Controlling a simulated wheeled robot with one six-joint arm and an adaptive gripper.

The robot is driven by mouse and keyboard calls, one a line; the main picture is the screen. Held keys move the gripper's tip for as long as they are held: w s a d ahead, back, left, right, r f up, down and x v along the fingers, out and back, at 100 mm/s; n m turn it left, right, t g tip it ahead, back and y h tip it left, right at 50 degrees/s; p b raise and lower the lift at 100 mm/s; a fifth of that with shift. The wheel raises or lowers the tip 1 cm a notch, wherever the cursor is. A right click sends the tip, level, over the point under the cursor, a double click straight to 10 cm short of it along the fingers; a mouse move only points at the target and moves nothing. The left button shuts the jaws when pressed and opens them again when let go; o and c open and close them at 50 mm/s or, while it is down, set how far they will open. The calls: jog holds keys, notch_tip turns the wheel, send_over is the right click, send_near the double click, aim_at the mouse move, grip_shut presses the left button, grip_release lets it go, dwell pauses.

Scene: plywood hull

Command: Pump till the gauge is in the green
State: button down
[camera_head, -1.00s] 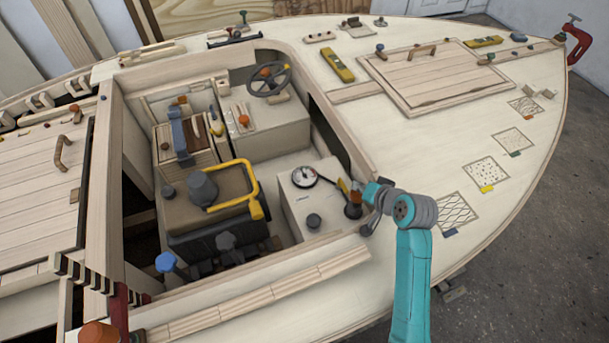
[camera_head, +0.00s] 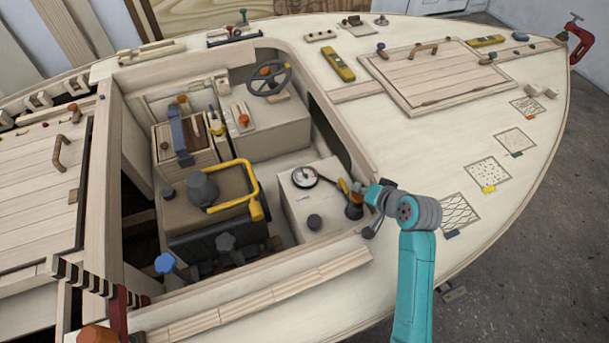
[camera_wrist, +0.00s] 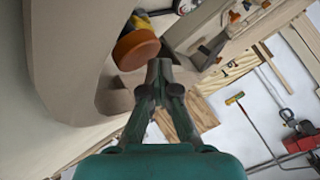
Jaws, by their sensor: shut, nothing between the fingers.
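The gauge (camera_head: 305,177) is a round white dial with a dark rim on a pale box in the cockpit. Its needle and any green band are too small to read. My gripper (camera_head: 361,188) is by this stalk, partly hidden by my wrist. In the wrist view my gripper (camera_wrist: 158,68) is shut and empty, close beside a round orange knob (camera_wrist: 136,49). I cannot tell whether they touch.
A yellow bent handle (camera_head: 252,190) stands left of the box, and a dark knob (camera_head: 314,221) is on the box's front. The cockpit's wooden rim (camera_head: 330,250) runs close in front. A steering wheel (camera_head: 269,79) is further back.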

jog(key=shift+s+d+r+g, duration=0.4)
jog(key=shift+s+d+r, duration=0.5)
jog(key=shift+s+r, duration=0.15)
jog(key=shift+r, duration=0.55)
jog(key=shift+w+a, duration=0.1)
jog(key=shift+r, duration=0.1)
jog(key=shift+h, duration=0.3)
